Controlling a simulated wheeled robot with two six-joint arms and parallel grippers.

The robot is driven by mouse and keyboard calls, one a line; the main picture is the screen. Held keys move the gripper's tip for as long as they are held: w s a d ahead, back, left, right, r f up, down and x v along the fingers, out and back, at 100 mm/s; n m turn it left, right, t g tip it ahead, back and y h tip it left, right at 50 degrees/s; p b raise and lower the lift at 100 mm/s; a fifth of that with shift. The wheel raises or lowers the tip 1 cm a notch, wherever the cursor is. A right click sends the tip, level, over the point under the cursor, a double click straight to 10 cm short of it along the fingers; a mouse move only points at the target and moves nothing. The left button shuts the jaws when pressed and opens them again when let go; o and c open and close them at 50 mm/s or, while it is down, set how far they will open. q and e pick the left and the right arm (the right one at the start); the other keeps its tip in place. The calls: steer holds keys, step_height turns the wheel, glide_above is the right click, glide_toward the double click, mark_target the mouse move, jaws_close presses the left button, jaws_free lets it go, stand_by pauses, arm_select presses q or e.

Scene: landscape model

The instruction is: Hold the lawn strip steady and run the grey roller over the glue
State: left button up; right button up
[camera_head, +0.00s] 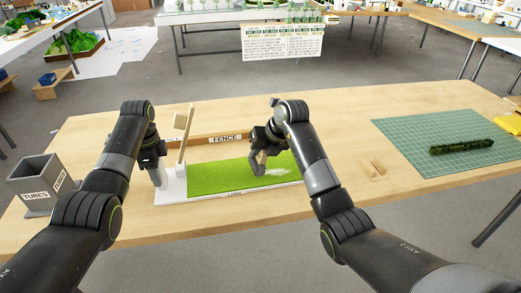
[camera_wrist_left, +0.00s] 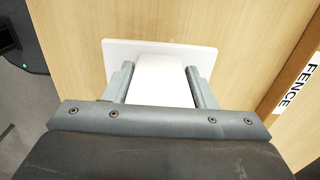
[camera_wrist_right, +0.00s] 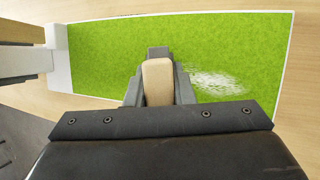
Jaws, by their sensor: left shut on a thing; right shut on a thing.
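The bright green lawn strip (camera_head: 215,178) lies on a white base on the table and also fills much of the right wrist view (camera_wrist_right: 100,62). A whitish glue patch (camera_wrist_right: 212,80) lies on it toward the right. My left gripper (camera_head: 158,180) is shut on a white upright block (camera_wrist_left: 165,80) that stands on a white plate at the strip's left end. My right gripper (camera_head: 258,170) is shut on a pale wooden handle (camera_wrist_right: 157,82) above the strip, just left of the glue. A grey part (camera_wrist_right: 158,53), seemingly the roller, shows beyond the handle; its contact with the lawn cannot be told.
A wooden piece labelled FENCE (camera_head: 225,138) lies behind the strip. A grey TUBES box (camera_head: 38,183) stands at the left. Small wooden rests (camera_head: 373,168) lie right of the strip. A green cutting mat (camera_head: 435,135) bears a dark hedge (camera_head: 461,147). The front table edge is clear.

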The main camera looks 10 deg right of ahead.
steer(key=shift+f, duration=1.15)
steer(key=shift+d, duration=5.8)
steer(key=shift+a, duration=5.65)
steer(key=shift+a+f, duration=0.1)
steer(key=shift+a, duration=0.1)
steer(key=shift+d, duration=5.85)
steer(key=shift+a, duration=0.15)
steer(key=shift+a+r, duration=0.2)
steer(key=shift+a, duration=1.95)
steer(key=shift+s+a+f, duration=0.1)
steer(key=shift+a+f, duration=0.1)
steer(key=shift+a, duration=1.6)
steer(key=shift+a+f, duration=0.15)
steer(key=shift+a, duration=1.65)
